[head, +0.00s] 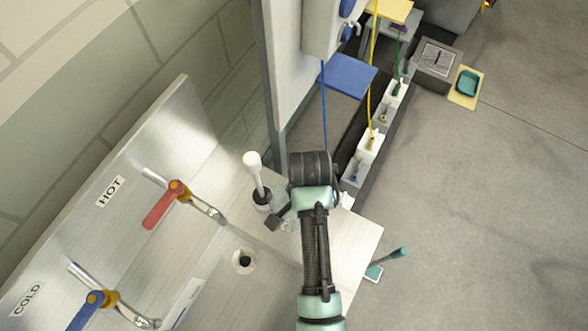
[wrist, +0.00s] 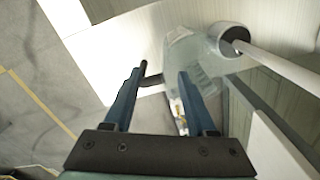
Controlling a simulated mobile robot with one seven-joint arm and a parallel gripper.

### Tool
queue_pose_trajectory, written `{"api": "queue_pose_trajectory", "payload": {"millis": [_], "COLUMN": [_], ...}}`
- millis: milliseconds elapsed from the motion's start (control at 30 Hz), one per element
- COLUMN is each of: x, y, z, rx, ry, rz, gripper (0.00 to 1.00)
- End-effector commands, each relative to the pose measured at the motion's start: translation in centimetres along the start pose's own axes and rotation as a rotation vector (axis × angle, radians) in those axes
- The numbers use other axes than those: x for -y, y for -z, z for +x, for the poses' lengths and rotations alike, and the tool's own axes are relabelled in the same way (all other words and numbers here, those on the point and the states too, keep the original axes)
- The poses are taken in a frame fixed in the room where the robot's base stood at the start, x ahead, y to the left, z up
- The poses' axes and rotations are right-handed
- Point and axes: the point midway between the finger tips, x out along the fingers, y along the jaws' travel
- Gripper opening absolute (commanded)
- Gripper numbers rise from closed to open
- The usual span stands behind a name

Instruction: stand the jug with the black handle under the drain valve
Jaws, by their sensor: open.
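In the wrist view, the jug (wrist: 193,55) is a pale see-through vessel on the light counter, just beyond my fingertips. Its black handle (wrist: 154,80) shows at the left fingertip and is partly hidden by that finger. My gripper (wrist: 161,74) is open, with its two blue fingers apart and pointing at the jug. I cannot tell whether a finger touches the handle. In the head view my arm hides most of the jug. A white cabinet (head: 320,25) at the top has a small metal fitting (head: 352,27); I cannot tell whether this is the drain valve.
A white-handled brush (head: 255,172) stands in a black-rimmed holder (head: 262,201) close beside the jug. The sink counter has a red HOT tap (head: 165,204), a blue COLD tap (head: 95,300) and a drain hole (head: 244,261). The right floor is open.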

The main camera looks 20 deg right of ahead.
Motion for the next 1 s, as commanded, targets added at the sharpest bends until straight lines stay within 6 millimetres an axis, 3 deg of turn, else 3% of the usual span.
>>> {"api": "queue_pose_trajectory", "payload": {"millis": [433,733,1000], "x": [0.0,0.0,0.0], "y": [0.0,0.0,0.0], "z": [4.9,5.4,5.4], "rx": [0.001,0.0,0.0], "ry": [-0.002,0.001,0.001], "rz": [-0.001,-0.001,-0.001], "gripper": [0.57,0.57,0.1]}}
